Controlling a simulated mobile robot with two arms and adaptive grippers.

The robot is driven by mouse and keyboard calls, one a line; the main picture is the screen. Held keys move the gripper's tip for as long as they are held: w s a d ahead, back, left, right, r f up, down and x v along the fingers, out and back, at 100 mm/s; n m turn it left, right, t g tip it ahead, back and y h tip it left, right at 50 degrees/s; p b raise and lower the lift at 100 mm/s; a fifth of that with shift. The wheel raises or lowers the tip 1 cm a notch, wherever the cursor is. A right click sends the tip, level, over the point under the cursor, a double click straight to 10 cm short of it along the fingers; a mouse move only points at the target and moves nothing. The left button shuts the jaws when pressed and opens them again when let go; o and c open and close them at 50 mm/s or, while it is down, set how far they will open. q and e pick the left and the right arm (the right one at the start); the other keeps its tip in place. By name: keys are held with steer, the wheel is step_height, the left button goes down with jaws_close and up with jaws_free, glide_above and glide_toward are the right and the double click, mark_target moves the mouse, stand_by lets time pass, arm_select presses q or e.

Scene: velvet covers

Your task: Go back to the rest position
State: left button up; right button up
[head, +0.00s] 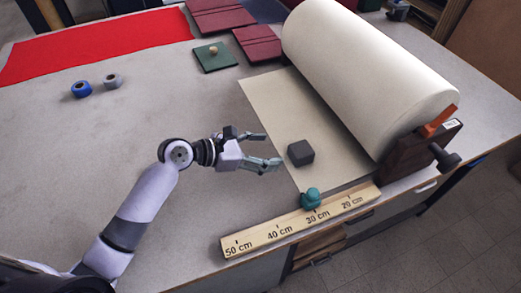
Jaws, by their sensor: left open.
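My left gripper (272,150) is over the grey table (130,135), in the middle of the head view. Its fingers are apart and point right, with nothing between them. A dark grey block (301,153) lies just right of the fingertips on the cream sheet, apart from them as far as I can tell. My right gripper is not in the picture.
A large cream roll (365,75) on a dark stand (420,150) fills the right, its sheet (275,100) unrolled leftward. A wooden ruler (270,232) with a teal object (311,199) lies at the front edge. Red cloth (95,48), two small rolls (81,89) and dark red covers (258,43) lie farther back. The table's left middle is clear.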

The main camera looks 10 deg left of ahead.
arm_select(q)
steer(key=shift+s+a+r, duration=0.3)
steer(key=shift+s+a, duration=0.1)
steer(key=shift+a, duration=0.15)
